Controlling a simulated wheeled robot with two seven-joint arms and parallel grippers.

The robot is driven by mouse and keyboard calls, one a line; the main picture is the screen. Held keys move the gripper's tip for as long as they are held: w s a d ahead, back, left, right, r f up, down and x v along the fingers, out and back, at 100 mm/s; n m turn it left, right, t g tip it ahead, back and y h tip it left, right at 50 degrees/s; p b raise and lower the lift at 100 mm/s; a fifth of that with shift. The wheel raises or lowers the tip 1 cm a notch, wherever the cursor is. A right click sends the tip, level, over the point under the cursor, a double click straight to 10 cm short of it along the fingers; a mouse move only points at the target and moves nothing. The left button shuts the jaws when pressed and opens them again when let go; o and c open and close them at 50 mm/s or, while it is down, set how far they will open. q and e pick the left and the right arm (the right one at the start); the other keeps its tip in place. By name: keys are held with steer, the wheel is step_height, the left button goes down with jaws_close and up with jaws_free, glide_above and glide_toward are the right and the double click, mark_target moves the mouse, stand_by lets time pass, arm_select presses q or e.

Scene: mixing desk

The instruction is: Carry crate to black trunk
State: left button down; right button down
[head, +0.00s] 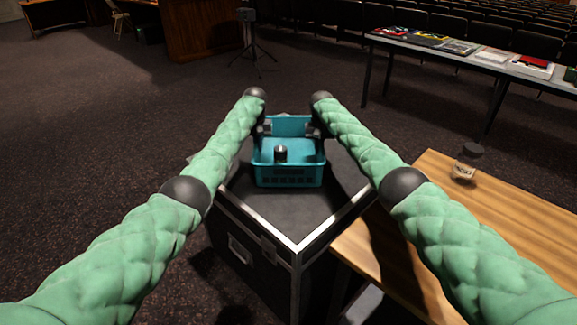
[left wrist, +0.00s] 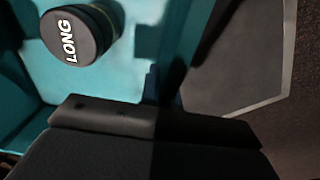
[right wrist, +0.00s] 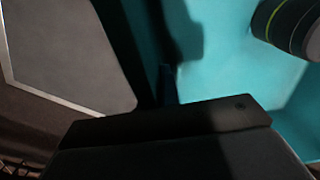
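The teal crate (head: 290,176) is upright over the top of the black trunk (head: 298,218), near its middle. I cannot tell whether its base touches the lid. A dark round container (head: 281,154) stands inside; its lid reads "LONG" in the left wrist view (left wrist: 72,36). My left gripper (head: 264,131) is at the crate's left side wall and my right gripper (head: 318,130) at its right side wall. In the wrist views the crate walls run in between the fingers, which look closed on them. The fingertips are mostly hidden.
A wooden table (head: 500,215) with a small jar (head: 467,162) stands right of the trunk. A long table (head: 470,60) with flat items is at the back right, before rows of seats. A tripod stand (head: 250,40) is behind. Carpet at left is clear.

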arm_select(q)
steer(key=shift+f+b, duration=0.3)
steer(key=shift+f, duration=0.1)
arm_select(e)
steer(key=shift+f, duration=0.45)
arm_select(q)
steer(key=c, duration=1.6)
jaws_free()
steer(key=shift+c, duration=0.2)
arm_select(e)
steer(key=c, duration=1.6)
jaws_free()
steer(key=shift+c, duration=0.2)
steer(key=shift+r, duration=0.1)
arm_select(q)
steer(key=shift+r, duration=0.1)
step_height(320, 180, up, 12)
steer(key=shift+f, duration=0.2)
steer(key=shift+r, duration=0.1)
arm_select(e)
steer(key=shift+r, duration=0.4)
step_height(320, 180, up, 11)
steer(key=shift+r, duration=0.1)
